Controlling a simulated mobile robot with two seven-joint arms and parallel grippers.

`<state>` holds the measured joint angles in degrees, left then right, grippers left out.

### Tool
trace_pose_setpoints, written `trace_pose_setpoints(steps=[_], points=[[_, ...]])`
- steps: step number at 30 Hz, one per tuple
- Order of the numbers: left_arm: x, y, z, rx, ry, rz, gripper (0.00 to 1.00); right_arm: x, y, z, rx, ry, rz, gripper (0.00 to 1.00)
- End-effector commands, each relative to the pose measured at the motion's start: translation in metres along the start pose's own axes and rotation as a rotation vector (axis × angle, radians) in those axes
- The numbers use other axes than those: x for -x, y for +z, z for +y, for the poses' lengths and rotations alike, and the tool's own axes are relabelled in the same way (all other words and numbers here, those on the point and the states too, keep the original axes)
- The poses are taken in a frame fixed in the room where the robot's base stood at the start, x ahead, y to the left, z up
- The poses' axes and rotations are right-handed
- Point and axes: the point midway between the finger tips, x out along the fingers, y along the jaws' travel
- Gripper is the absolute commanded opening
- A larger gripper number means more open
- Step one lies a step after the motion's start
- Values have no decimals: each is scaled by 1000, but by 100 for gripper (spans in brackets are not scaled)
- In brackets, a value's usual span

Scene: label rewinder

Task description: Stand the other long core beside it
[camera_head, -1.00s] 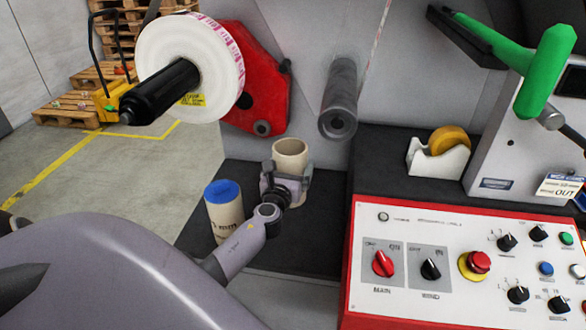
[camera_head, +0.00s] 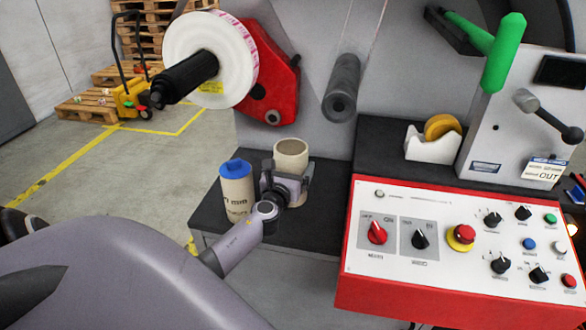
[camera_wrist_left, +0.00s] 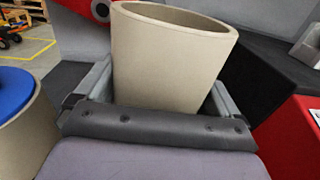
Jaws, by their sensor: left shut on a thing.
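A beige open-topped core (camera_head: 291,156) stands upright on the dark shelf, and it fills the middle of the left wrist view (camera_wrist_left: 170,60). My left gripper (camera_head: 287,178) is shut on this core, with one finger on each side in the wrist view (camera_wrist_left: 160,95). Another beige core (camera_head: 237,198) with a blue cap (camera_head: 235,168) and dark print stands upright just left of my gripper. It also shows at the left edge of the wrist view (camera_wrist_left: 25,125). My right gripper is not in view.
The dark shelf (camera_head: 325,170) has free room right of the held core. The red-framed control panel (camera_head: 450,235) stands to the right. A white label roll (camera_head: 205,60) on a black spindle and a grey roller (camera_head: 342,90) hang above. A tape dispenser (camera_head: 433,142) sits behind the panel.

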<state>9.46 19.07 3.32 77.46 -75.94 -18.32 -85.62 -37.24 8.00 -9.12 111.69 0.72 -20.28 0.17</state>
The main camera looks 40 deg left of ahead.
Motion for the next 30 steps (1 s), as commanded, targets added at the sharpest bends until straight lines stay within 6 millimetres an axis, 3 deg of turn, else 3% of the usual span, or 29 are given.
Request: trace_pose_setpoints(steps=[11,14,21,27,30], points=[[-2,14,8,-2,2,-5,59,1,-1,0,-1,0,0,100],[-2,29,16,-6,5,-7,59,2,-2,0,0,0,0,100],[3,84,31,-10,-4,-7,59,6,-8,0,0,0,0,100],[16,122,28,-7,-50,-4,59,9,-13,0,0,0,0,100],[23,130,24,-4,-72,-1,59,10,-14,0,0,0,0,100]])
